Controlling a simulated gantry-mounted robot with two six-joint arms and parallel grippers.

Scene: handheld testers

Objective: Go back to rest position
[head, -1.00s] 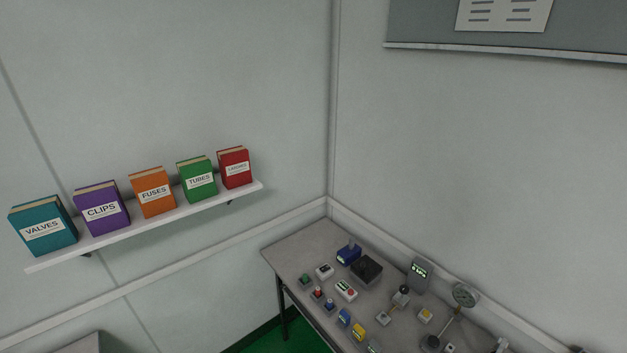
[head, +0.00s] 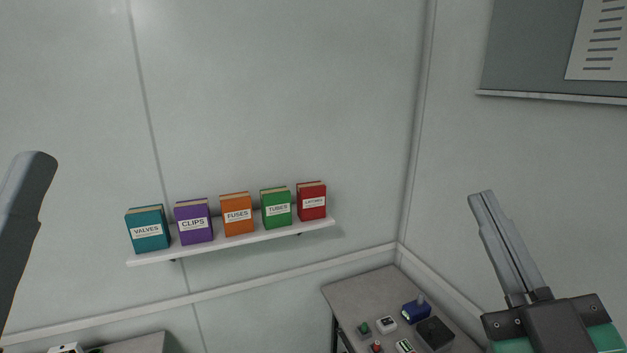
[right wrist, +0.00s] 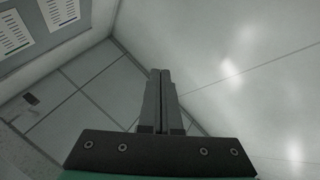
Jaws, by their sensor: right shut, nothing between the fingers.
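My right gripper (head: 482,196) is raised at the right of the head view, fingers pointing up and together, with nothing between them. In the right wrist view its closed fingers (right wrist: 160,74) point toward bare walls and touch nothing. My left gripper (head: 36,160) shows only in part at the left edge of the head view, as a dark grey upright shape seen side-on. Its finger gap is hidden, so I cannot tell whether it is open or shut.
A white wall shelf (head: 150,260) holds several labelled boxes, such as the orange FUSES box (head: 238,215). A grey table (head: 360,290) with small testers stands in the corner. A grey board (head: 530,60) hangs at upper right. The space around both grippers is clear.

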